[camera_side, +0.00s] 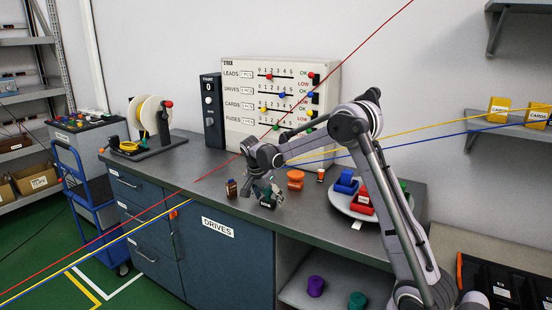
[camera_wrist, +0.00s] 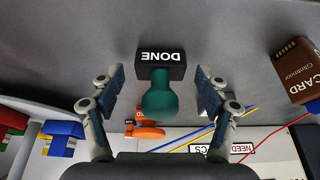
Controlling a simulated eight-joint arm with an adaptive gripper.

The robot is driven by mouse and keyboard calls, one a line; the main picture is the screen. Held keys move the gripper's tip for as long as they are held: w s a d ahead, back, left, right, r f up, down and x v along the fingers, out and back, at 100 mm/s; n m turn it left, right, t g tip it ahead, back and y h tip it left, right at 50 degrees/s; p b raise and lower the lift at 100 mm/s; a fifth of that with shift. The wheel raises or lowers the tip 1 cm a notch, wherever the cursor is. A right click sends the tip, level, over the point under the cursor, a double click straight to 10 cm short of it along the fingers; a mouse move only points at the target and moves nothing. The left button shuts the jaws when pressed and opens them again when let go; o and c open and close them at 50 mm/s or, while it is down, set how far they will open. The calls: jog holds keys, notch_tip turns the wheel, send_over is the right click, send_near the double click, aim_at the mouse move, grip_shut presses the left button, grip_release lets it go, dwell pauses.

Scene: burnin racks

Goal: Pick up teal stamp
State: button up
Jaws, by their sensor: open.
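The teal stamp (camera_wrist: 160,95) has a rounded teal handle and a black block lettered DONE. In the wrist view it is between the two spread fingers of my gripper (camera_wrist: 160,82), with a visible gap on each side. My gripper is open and holds nothing. In the side view my gripper (camera_side: 263,190) is low over the grey counter near its front edge. It largely covers the stamp there, so their contact with the counter is hard to make out.
An orange knobbed object (camera_side: 296,179) stands just right of my gripper, and a small brown card box (camera_side: 231,188) to its left. A round tray (camera_side: 342,203) with coloured blocks is further right. A slider panel (camera_side: 240,100) stands behind. Counter (camera_side: 190,178) to the left is clear.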

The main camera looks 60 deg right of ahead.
jog(key=c, duration=1.3)
jog(key=shift+o, duration=0.2)
jog(key=shift+r, duration=0.1)
